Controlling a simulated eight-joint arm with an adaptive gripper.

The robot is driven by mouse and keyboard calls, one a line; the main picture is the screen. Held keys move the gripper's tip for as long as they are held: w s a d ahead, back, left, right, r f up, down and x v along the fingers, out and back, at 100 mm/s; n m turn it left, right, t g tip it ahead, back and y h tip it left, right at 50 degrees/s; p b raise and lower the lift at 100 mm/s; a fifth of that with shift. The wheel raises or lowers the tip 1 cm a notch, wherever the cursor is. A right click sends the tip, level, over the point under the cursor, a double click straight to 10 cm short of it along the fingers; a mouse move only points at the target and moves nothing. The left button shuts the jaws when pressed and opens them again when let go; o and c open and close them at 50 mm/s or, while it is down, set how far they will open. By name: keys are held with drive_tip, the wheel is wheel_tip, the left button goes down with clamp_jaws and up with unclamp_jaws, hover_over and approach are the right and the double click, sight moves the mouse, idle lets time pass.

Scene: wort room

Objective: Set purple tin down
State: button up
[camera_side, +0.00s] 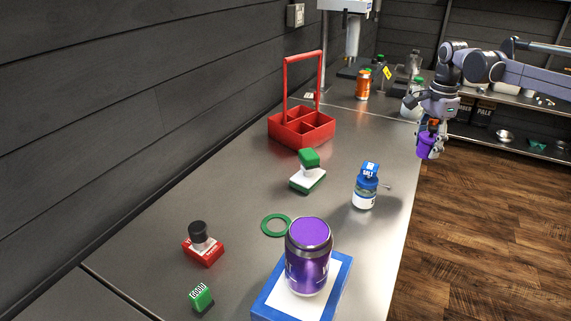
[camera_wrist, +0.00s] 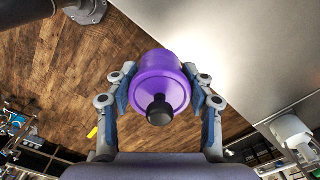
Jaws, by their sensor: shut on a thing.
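My gripper (camera_wrist: 160,84) is shut on a purple tin (camera_wrist: 163,66) with a black knob, one finger on each side of it. In the side view my gripper (camera_side: 431,136) and the tin (camera_side: 427,148) are at the upper right, by the right edge of the steel counter (camera_side: 350,240). The tin is raised, with wood floor behind it. In the wrist view the floor shows to its left and a pale counter surface to its right. The tin's far end is hidden.
A larger purple jar (camera_side: 308,262) stands on a blue-and-white mat (camera_side: 340,290) in front. A salt bottle (camera_side: 365,188), green-and-white block (camera_side: 307,178), green ring (camera_side: 277,225), red caddy (camera_side: 300,126), red stamp-like item (camera_side: 204,249) and orange can (camera_side: 363,84) stand about. Bare counter lies between them.

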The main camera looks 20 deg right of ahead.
drive_tip(key=s+a+f+n, duration=0.2)
drive_tip(key=s+f+n, duration=1.3)
drive_tip(key=s+n, duration=0.3)
drive_tip(key=w+a+n, duration=0.1)
drive_tip(key=a, duration=0.6)
drive_tip(key=w+d+r+m, duration=0.2)
drive_tip(key=w+r, duration=0.1)
drive_tip(key=w, duration=0.1)
drive_tip(key=w+d+r+m, duration=0.1)
drive_tip(key=w+r+m, duration=0.2)
drive_tip(key=w+r, duration=0.1)
drive_tip(key=w+d+r+m, duration=0.2)
drive_tip(key=w+r+m, duration=0.1)
drive_tip(key=w+r, duration=0.1)
drive_tip(key=shift+w+d+r, duration=0.2)
drive_tip(key=shift+w+d, duration=0.1)
drive_tip(key=shift+w, duration=0.1)
drive_tip(key=w+a+r+n, duration=0.1)
drive_tip(key=w+a+r, duration=0.3)
drive_tip(key=a, duration=0.5)
drive_tip(key=w+a+r+n, duration=0.1)
drive_tip(key=w+a, duration=0.6)
drive_tip(key=a, duration=0.2)
drive_tip(key=s+a+f+n, duration=0.1)
drive_tip(key=s+a+n, duration=0.3)
drive_tip(key=a, duration=0.9)
drive_tip(key=f, duration=0.9)
drive_tip(key=shift+s+a+f, duration=0.1)
drive_tip(key=shift+s+f, duration=0.15)
drive_tip(key=shift+f, duration=0.15)
